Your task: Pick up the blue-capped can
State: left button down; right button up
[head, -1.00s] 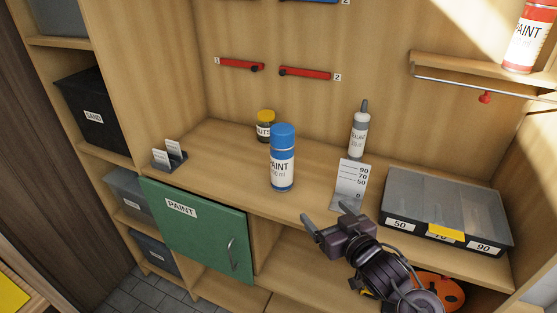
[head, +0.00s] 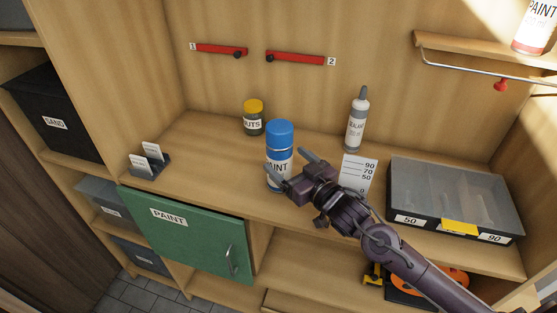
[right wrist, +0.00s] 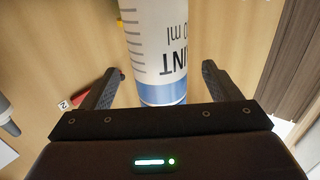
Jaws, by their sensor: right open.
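The blue-capped can (head: 280,139) stands upright on the workbench, with a white label reading PAINT. My right gripper (head: 291,164) is at the can in the head view, with its fingers open. In the right wrist view the can's white label and blue band (right wrist: 162,90) lie between the two open fingers (right wrist: 155,88), with a gap on both sides. The lower part of the can is partly covered by the gripper in the head view. My left gripper is not in view.
A nuts jar (head: 253,118) stands behind the can to the left. A sealant bottle (head: 357,120) and a number card (head: 357,174) are to the right, then a divided organizer case (head: 436,222). A green cabinet door (head: 190,240) is below the bench front.

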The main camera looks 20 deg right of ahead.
jog(key=p+x, duration=0.1)
jog(key=x, duration=0.2)
jog(key=shift+w+r, duration=0.2)
jog(key=shift+w, duration=0.1)
jog(key=shift+w+a+f, duration=0.15)
jog(key=shift+w+a, duration=0.05)
jog(key=shift+w, duration=0.2)
jog(key=shift+s, duration=0.1)
jog(key=c, duration=1.2)
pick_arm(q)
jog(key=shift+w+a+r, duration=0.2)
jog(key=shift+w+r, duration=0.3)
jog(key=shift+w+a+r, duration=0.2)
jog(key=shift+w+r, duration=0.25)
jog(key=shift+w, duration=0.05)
pick_arm(e)
jog(key=shift+c, duration=0.5)
